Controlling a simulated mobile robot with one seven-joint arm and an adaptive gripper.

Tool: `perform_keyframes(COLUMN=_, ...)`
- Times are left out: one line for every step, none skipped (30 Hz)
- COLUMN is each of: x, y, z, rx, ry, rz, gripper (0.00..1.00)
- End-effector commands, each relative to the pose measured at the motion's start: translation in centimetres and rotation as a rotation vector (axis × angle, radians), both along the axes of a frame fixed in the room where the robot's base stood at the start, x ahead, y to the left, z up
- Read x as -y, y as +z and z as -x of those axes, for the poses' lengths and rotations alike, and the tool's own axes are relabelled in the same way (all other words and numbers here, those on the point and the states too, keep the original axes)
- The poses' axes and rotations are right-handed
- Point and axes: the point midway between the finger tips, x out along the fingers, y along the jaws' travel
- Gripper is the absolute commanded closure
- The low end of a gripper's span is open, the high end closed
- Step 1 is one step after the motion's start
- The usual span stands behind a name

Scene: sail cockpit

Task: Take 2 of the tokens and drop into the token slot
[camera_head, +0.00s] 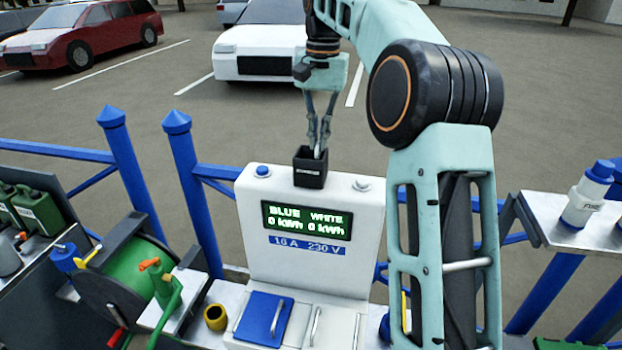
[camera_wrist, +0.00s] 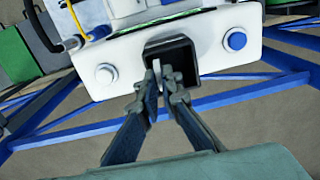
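The white pedestal (camera_head: 258,207) has a display reading BLUE and WHITE, both 0 kWh. A black open-topped box (camera_head: 309,170) sits on its top edge, between a blue button (camera_head: 263,171) and a white button (camera_head: 361,184); its dark opening also shows in the wrist view (camera_wrist: 184,52). My gripper (camera_head: 319,148) points down with its fingertips at the mouth of this box. In the wrist view the fingers (camera_wrist: 162,84) are close together on a thin pale piece, seemingly a token (camera_wrist: 157,70). Much of the piece and the box's inside are hidden.
A blue flap (camera_head: 263,318) and a white flap (camera_head: 325,325) are on the pedestal's lower front. A green hose reel (camera_head: 135,262) stands left, with a yellow cup (camera_head: 215,317) beside it. Blue railings (camera_head: 186,185) run behind. A shelf with a white bottle (camera_head: 583,205) is right.

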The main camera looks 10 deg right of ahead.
Motion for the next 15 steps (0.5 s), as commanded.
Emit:
perform_keyframes(x=-0.01, y=0.02, z=0.0, rx=0.0, ry=0.0, rz=0.0, gripper=0.94)
perform_keyframes(x=-0.01, y=0.02, z=0.0, rx=0.0, ry=0.0, rz=0.0, gripper=0.91)
perform_keyframes(x=-0.01, y=0.02, z=0.0, rx=0.0, ry=0.0, rz=0.0, gripper=0.86)
perform_keyframes(x=-0.01, y=0.03, z=0.0, rx=0.0, ry=0.0, rz=0.0, gripper=0.83)
perform_keyframes(x=-0.01, y=0.02, z=0.0, rx=0.0, ry=0.0, rz=0.0, gripper=0.8)
perform_keyframes(x=-0.01, y=0.03, z=0.0, rx=0.0, ry=0.0, rz=0.0, gripper=0.75)
perform_keyframes(x=-0.01, y=0.03, z=0.0, rx=0.0, ry=0.0, rz=0.0, gripper=0.75)
perform_keyframes(x=-0.01, y=0.03, z=0.0, rx=0.0, ry=0.0, rz=0.0, gripper=0.75)
perform_keyframes(x=-0.02, y=0.03, z=-0.01, rx=0.0, ry=0.0, rz=0.0, gripper=0.75)
perform_keyframes(x=0.0, y=0.03, z=-0.01, rx=0.0, ry=0.0, rz=0.0, gripper=0.75)
perform_keyframes(x=0.0, y=0.03, z=-0.01, rx=0.0, ry=0.0, rz=0.0, gripper=0.75)
perform_keyframes(x=-0.01, y=0.03, z=-0.02, rx=0.0, ry=0.0, rz=0.0, gripper=0.75)
perform_keyframes(x=-0.02, y=0.03, z=-0.01, rx=0.0, ry=0.0, rz=0.0, gripper=0.75)
perform_keyframes(x=-0.01, y=0.04, z=-0.02, rx=0.0, ry=0.0, rz=0.0, gripper=0.75)
perform_keyframes(x=-0.01, y=0.09, z=-0.02, rx=0.001, ry=0.001, rz=0.0, gripper=0.75)
